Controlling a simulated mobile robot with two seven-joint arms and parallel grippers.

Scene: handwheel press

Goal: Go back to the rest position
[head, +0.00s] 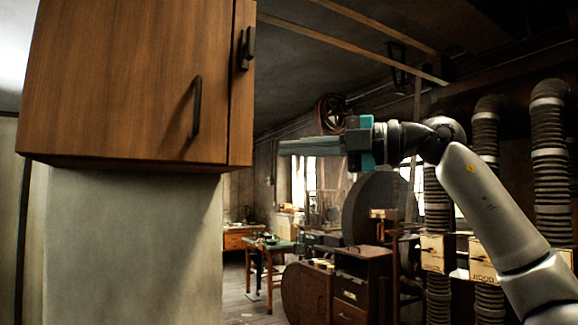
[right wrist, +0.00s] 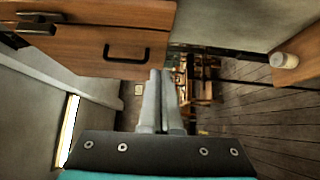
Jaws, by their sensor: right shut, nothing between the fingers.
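My right gripper (head: 284,147) is raised in the head view, its arm coming in from the right and its grey fingers pointing left. Its fingers are shut together with nothing between them; they also show shut in the right wrist view (right wrist: 160,75). A wooden wall cabinet (head: 120,75) with dark handles hangs at the left of the head view, and the fingertips appear just right of its edge. The cabinet also shows in the right wrist view (right wrist: 80,68), its doors closed. My left gripper is not in view.
A pale wall block (head: 130,245) stands below the cabinet. Ribbed ducts (head: 550,160) and a dark drawer cabinet (head: 360,285) stand at the right. A green-topped table (head: 268,243) is farther back. A small white container (right wrist: 284,60) shows in the wrist view.

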